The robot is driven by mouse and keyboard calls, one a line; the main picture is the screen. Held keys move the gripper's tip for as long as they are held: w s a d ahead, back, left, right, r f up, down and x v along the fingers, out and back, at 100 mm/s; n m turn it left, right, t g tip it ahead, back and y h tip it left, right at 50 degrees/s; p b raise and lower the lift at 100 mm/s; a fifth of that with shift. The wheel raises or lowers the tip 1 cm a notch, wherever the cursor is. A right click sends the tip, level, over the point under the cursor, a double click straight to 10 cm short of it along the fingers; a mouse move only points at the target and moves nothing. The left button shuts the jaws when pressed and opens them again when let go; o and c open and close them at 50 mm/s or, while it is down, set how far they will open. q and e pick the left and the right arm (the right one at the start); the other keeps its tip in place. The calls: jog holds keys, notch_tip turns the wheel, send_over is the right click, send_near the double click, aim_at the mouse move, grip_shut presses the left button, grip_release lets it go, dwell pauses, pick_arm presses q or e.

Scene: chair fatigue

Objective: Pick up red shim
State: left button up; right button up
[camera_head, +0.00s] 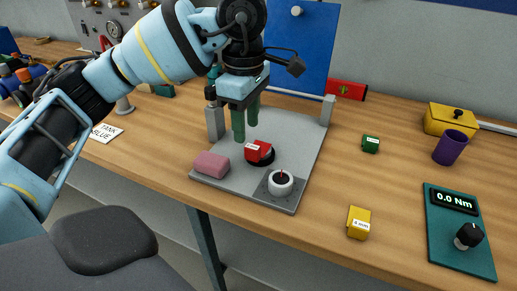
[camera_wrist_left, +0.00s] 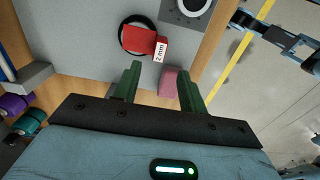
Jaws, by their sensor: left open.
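The red shim (camera_head: 257,150), a small block with a white label, sits on a black round spot on the grey plate (camera_head: 290,133). In the left wrist view the red shim (camera_wrist_left: 140,39) shows a "2 mm" label and lies ahead of the fingers. My left gripper (camera_head: 245,122) has green fingers pointing down, just behind the shim and apart from it. In the left wrist view the left gripper (camera_wrist_left: 160,88) is open, with nothing held between its fingertips. My right gripper is not in view.
Grey posts (camera_head: 327,110) stand on the plate. A green block (camera_head: 370,144) and a yellow block (camera_head: 358,222) lie to the right, with bare table between.

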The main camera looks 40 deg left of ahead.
aim_at(249, 146)
pick_arm(q)
jog(key=shift+w+d+f, duration=0.1)
jog(key=shift+w+f, duration=0.05)
jog(key=shift+f, duration=2.95)
grip_shut()
